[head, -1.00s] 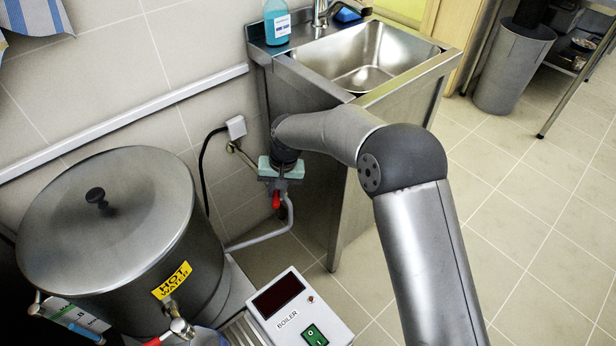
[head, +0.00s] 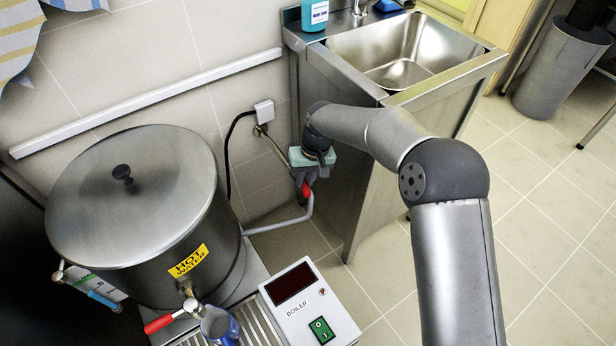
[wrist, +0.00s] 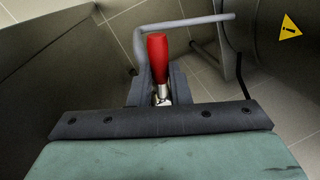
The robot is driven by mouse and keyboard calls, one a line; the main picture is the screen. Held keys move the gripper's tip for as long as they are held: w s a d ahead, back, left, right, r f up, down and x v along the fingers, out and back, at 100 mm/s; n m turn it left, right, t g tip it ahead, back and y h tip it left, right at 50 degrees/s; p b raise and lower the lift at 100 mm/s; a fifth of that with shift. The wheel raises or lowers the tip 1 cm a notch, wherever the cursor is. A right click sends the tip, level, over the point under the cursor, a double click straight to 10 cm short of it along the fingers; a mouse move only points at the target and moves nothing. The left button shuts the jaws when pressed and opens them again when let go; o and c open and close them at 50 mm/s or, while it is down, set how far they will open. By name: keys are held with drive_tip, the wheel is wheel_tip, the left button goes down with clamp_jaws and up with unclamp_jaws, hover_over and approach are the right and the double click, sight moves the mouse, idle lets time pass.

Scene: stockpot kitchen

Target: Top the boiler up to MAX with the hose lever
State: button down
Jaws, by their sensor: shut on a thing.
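My gripper (wrist: 160,92) is shut on the red hose lever (wrist: 157,58), whose handle stands up between the dark fingers in the wrist view. In the head view the lever (head: 306,190) shows just below my gripper, beside the sink cabinet. A grey hose (head: 283,226) runs from there to the boiler (head: 130,215), a lidded steel pot with a yellow HOT WATER label. I cannot read a water level or a MAX mark.
The boiler's control box (head: 308,308) has a dark display and a green switch. A red-handled tap (head: 165,321) and a blue jug (head: 220,325) are at the boiler's front. The steel sink (head: 415,55) stands behind my arm.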

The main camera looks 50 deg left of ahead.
drive_tip(key=c, duration=1.4)
unclamp_jaws()
drive_tip(key=shift+o, duration=0.2)
drive_tip(key=shift+r, duration=0.1)
drive_tip(key=w+d+r+p, duration=0.1)
drive_tip(key=w+r+p, duration=0.1)
drive_tip(key=r, duration=1.5)
drive_tip(key=shift+w+p, duration=0.4)
drive_tip(key=shift+w, duration=0.2)
drive_tip(key=shift+d, duration=0.1)
